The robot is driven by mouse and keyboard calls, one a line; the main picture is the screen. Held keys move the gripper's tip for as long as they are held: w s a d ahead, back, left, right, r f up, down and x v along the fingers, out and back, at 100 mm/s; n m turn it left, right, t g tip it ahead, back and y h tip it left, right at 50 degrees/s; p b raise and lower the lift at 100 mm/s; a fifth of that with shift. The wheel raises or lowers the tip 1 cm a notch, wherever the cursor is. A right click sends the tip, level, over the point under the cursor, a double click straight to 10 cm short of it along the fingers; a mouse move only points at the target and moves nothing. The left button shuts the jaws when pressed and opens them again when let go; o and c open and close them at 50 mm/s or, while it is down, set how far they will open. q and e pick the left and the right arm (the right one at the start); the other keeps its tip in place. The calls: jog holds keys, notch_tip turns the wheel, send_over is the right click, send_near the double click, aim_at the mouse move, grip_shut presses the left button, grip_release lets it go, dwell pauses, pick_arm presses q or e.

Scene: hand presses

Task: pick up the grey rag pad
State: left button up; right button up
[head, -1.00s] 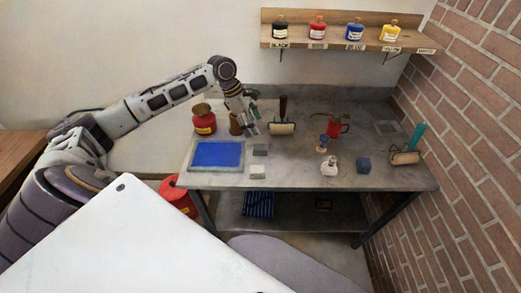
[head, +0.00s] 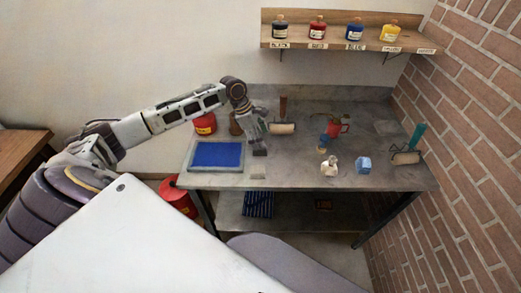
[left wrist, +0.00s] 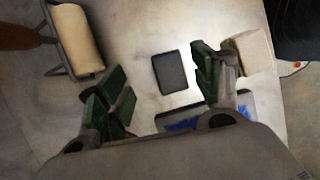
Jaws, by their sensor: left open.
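The grey rag pad (left wrist: 170,72) lies flat on the table, a dark square between and beyond my finger tips in the left wrist view. In the head view the pad (head: 260,152) is mostly hidden under my left gripper (head: 256,141). My left gripper (left wrist: 158,88) is open and empty, pointing down above the pad, with its green-padded fingers either side. I cannot tell the exact height gap. My right gripper is not in view.
A pale block (head: 258,171) sits in front of the pad, close to one finger in the wrist view. A blue ink tray (head: 217,155) lies left, a roller (head: 283,128) behind right. A white bottle (head: 329,168) and blue block (head: 363,165) stand right.

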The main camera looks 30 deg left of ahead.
aim_at(261, 149)
pick_arm(q)
jog(key=shift+d+f, duration=0.15)
jog(key=shift+f, duration=0.25)
jog(key=x, duration=0.3)
jog(key=shift+s+d+f, duration=0.15)
jog(key=shift+s+f, duration=0.1)
jog(key=shift+s, duration=0.1)
jog(key=shift+w+d+f, duration=0.1)
jog(key=shift+f, duration=0.3)
jog(key=c, duration=0.8)
jog(key=shift+c, duration=1.4)
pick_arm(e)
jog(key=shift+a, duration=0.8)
